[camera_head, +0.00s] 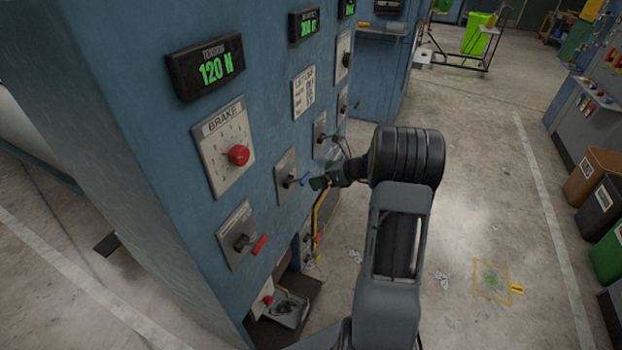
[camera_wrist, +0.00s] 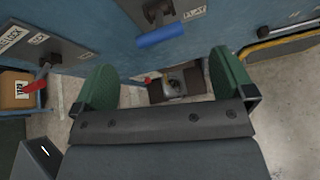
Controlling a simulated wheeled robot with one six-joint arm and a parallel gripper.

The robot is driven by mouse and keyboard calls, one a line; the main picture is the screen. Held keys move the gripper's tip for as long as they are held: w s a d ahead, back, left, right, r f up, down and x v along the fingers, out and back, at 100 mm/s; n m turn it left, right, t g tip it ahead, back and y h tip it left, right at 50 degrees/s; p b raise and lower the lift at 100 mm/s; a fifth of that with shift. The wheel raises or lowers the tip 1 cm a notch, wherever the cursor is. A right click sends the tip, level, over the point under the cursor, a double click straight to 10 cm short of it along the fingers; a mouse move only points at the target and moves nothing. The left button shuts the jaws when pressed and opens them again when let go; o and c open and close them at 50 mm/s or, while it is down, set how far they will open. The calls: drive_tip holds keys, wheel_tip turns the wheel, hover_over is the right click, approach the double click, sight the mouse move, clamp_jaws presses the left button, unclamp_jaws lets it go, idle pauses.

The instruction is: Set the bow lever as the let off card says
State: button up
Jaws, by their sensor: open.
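A lever with a blue handle (camera_head: 299,181) sits on a grey plate (camera_head: 286,161) on the blue machine front; the handle also shows in the wrist view (camera_wrist: 162,34). My gripper (camera_head: 318,184) is just right of the blue handle in the head view. In the wrist view its green fingers (camera_wrist: 150,72) are open and empty, with the blue handle beyond their tips, apart from them. A white card (camera_head: 304,91) with small print hangs above the levers; its words are too small to read here. Which lever is the bow lever cannot be read.
A red-handled lever (camera_head: 259,244) sits lower left, below the brake dial (camera_head: 238,155). A display (camera_head: 206,67) reads 120 N. More levers (camera_head: 320,135) stand to the right. A yellow rail (camera_head: 319,217) runs below my gripper. Open floor (camera_head: 480,220) lies to the right.

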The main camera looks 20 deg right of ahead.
drive_tip(key=shift+v, duration=2.45)
